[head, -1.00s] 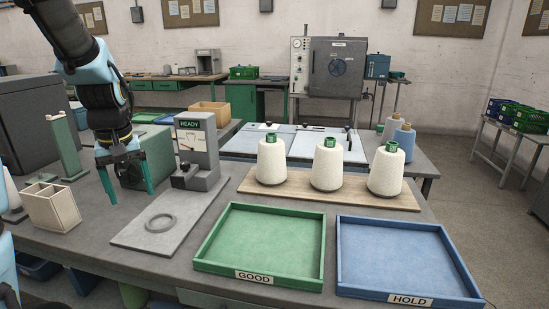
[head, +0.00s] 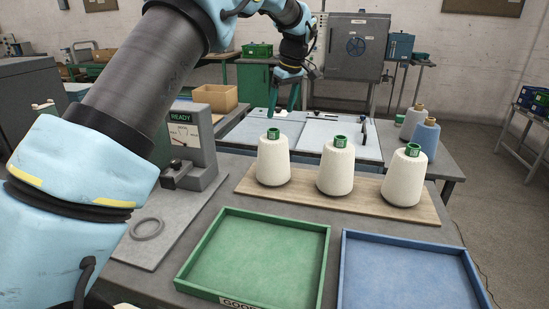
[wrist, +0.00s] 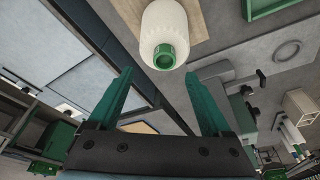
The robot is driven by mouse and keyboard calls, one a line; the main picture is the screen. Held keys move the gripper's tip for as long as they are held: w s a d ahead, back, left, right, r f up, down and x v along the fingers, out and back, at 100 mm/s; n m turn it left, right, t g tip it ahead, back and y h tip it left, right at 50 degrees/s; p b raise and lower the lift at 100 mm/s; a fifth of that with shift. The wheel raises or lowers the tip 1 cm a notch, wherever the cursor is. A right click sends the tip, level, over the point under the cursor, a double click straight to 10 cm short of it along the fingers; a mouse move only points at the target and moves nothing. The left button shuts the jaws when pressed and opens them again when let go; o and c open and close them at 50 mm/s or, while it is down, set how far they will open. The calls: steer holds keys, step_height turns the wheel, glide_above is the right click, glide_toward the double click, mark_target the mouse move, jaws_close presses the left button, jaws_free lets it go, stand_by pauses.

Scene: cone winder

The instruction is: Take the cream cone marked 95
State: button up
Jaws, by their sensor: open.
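Three cream cones with green tube tops stand upright in a row on a wooden board: a left one (head: 273,162), a middle one (head: 335,170) and a right one (head: 403,180). Their small labels are too small to read, so I cannot tell which is marked 95. My gripper (head: 283,108) is open and empty, pointing down, above and behind the left cone in the head view. In the wrist view, one cream cone (wrist: 164,22) shows its green top just beyond the fingertips of my gripper (wrist: 159,73), apart from them.
The wooden board (head: 305,187) lies behind an empty green tray (head: 255,262) and an empty blue tray (head: 408,275). A gauge stand (head: 188,135) reading READY is left of the cones. A grey cone and a blue cone (head: 425,136) stand farther back right.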

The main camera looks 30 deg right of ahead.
mark_target(274, 130)
steer(key=x, duration=0.2)
steer(key=shift+f, duration=0.3)
steer(key=p+x, duration=0.1)
steer(key=x, duration=0.1)
steer(key=a+p+x, duration=0.1)
steer(key=p+x, duration=0.1)
steer(key=shift+w+f, duration=0.15)
steer(key=shift+f, duration=0.4)
jaws_close()
steer(key=shift+r, duration=0.1)
